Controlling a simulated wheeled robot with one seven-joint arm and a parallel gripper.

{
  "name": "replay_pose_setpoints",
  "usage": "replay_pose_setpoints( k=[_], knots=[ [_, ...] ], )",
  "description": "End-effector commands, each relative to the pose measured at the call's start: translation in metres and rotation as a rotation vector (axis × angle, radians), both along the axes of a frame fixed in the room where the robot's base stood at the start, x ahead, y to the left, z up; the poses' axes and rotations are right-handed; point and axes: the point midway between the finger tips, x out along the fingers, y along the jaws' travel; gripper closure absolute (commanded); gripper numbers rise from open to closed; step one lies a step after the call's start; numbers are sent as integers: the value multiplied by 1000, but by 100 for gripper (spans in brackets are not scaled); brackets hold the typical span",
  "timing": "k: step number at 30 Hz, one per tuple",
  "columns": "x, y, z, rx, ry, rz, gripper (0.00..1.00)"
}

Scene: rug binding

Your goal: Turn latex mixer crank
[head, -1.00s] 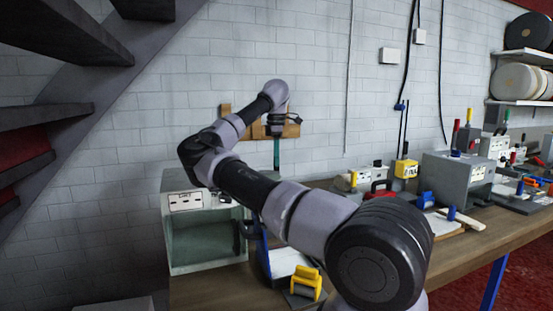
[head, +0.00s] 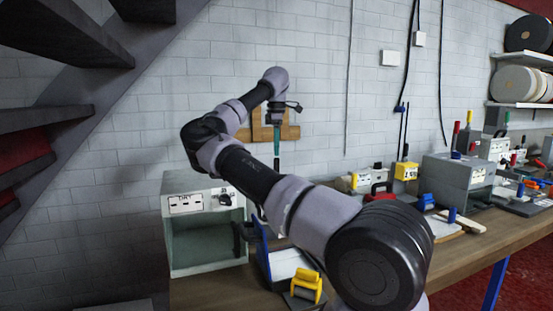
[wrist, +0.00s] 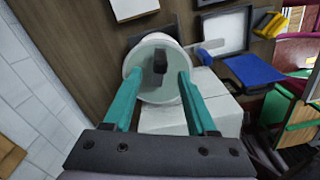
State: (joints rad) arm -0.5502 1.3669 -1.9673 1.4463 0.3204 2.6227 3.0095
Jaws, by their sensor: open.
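In the wrist view, a round pale drum (wrist: 155,92) with a grey-green top lies below my gripper, probably the latex mixer. A dark upright knob (wrist: 160,62) stands on its top, probably the crank handle. A grey lever-like bar (wrist: 208,48) sticks out beside the drum. My gripper (wrist: 158,73) is open, its teal fingers on either side of the knob in the picture; I cannot tell whether either touches it. In the head view my gripper (head: 277,146) points down over the bench, and my arm hides the drum.
A grey open-fronted box (head: 205,252) stands left on the wooden bench (head: 215,293). A blue-sided white tray (head: 288,262) and yellow roller (head: 306,287) are at the front. A grey machine (head: 452,180) stands right. A wooden wall rack (head: 290,132) is behind my gripper.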

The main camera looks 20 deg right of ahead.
Motion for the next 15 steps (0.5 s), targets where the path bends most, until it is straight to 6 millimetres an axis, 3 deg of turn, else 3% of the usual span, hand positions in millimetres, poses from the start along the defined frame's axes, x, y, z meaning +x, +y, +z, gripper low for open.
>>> replay_pose_setpoints(
  k=[6, 15],
  knots=[
    [0, 0, 41, 2, -2, 2, 43],
    [0, 0, 57, 0, 1, -1, 43]
  ],
)
